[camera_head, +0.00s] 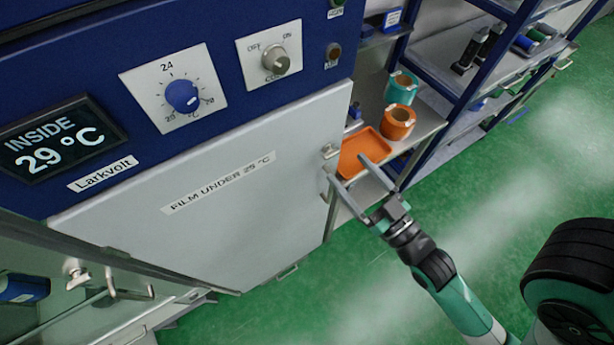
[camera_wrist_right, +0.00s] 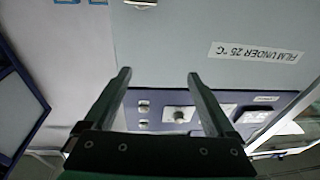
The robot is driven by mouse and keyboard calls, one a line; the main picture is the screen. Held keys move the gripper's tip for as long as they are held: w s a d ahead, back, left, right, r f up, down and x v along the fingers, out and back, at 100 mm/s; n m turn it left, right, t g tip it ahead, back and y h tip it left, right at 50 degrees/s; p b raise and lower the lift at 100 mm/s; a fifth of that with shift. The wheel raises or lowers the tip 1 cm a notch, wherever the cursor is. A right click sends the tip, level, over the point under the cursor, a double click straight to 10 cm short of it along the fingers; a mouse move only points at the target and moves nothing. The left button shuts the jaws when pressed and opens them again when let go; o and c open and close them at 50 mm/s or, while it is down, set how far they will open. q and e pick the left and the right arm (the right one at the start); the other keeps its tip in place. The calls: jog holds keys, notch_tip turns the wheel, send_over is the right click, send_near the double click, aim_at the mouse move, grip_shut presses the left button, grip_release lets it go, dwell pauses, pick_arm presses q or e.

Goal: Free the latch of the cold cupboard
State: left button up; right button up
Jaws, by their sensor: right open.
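The cold cupboard's pale grey door (camera_head: 215,215) is shut under a blue control panel. It carries a "FILM UNDER 25 °C" label, also in the right wrist view (camera_wrist_right: 256,52). A small metal latch (camera_head: 330,152) sits at the door's upper right edge; a metal fitting at the top of the right wrist view (camera_wrist_right: 140,3) may be part of it. My right gripper (camera_head: 346,166) is open and empty, its fingertips close to the latch side of the door; contact cannot be told. My left gripper is not in view.
The panel has a display (camera_head: 58,143) reading inside 29 °C, a blue dial (camera_head: 182,97) and an off/on knob (camera_head: 275,59). An orange tray (camera_head: 362,152) and orange and teal rolls stand on a shelf behind my right gripper. Green floor (camera_head: 440,220) is open at right.

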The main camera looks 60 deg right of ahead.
aim_at(334, 155)
jog(key=shift+s+d+f+g+b, duration=0.65)
jog(key=shift+s+f+g, duration=0.8)
jog(key=shift+f, duration=1.7)
jog(key=shift+m+t, duration=0.35)
jog(key=shift+m, duration=0.05)
jog(key=p+x, duration=0.1)
jog(key=x, duration=0.9)
jog(key=shift+w+d+r+p, duration=0.15)
jog(key=shift+d+p, duration=0.1)
jog(key=shift+p, duration=0.15)
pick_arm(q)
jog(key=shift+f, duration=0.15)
pick_arm(e)
jog(key=c, duration=1.4)
